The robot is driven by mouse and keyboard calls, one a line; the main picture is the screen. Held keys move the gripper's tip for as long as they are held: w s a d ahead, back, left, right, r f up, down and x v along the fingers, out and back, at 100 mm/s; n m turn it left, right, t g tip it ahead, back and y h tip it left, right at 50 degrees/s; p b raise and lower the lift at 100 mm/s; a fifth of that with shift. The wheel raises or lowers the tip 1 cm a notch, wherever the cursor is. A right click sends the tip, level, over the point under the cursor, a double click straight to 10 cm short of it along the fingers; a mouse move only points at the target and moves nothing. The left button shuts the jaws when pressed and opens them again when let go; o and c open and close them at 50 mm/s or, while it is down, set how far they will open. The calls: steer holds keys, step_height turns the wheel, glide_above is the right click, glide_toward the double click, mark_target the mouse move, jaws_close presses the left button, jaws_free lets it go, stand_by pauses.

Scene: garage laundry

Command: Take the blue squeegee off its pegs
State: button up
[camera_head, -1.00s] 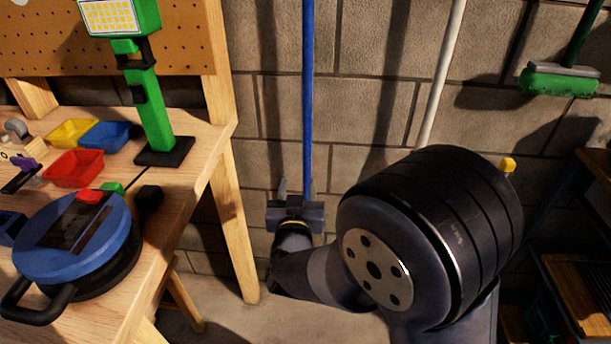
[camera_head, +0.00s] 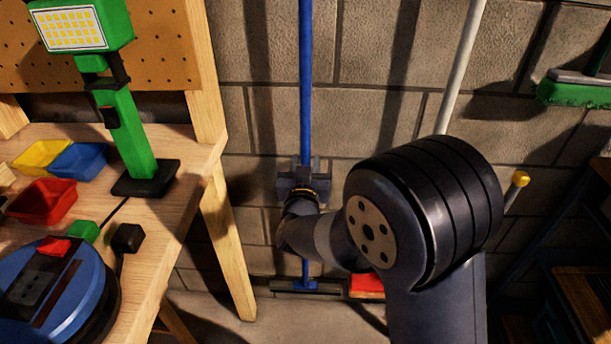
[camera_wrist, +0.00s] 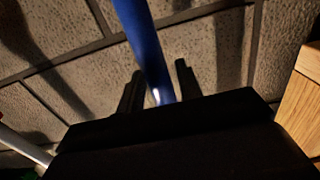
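The blue squeegee (camera_head: 306,80) stands upright along the block wall, with its handle running off the top of the head view. Its head (camera_head: 308,287) is near the floor. Its pegs are not in view. My gripper (camera_head: 304,168) is in front of the handle at its lower part, seen from behind in the head view. In the wrist view the blue handle (camera_wrist: 146,45) runs between the two dark fingers of my gripper (camera_wrist: 159,85). The fingers are apart, with a narrow gap beside the handle, and do not look closed on it.
A wooden workbench (camera_head: 190,215) with a green work lamp (camera_head: 128,130), bins and a blue round device stands at left. A white pole (camera_head: 461,70) and a green brush (camera_head: 575,92) are on the wall at right. A red object (camera_head: 367,283) lies low beside the squeegee head.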

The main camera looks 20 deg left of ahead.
mark_target(305, 140)
jaws_close()
steer(key=shift+r, duration=0.2)
stand_by(0.3)
steer(key=shift+s+r, duration=0.15)
steer(key=shift+r, duration=0.05)
step_height(305, 140, up, 7)
steer(key=shift+f+p, duration=0.1)
steer(key=shift+p, duration=1)
steer(key=p+v, duration=0.1)
steer(key=v, duration=1.8)
steer(key=shift+s+f, duration=0.3)
steer(key=shift+s, duration=0.1)
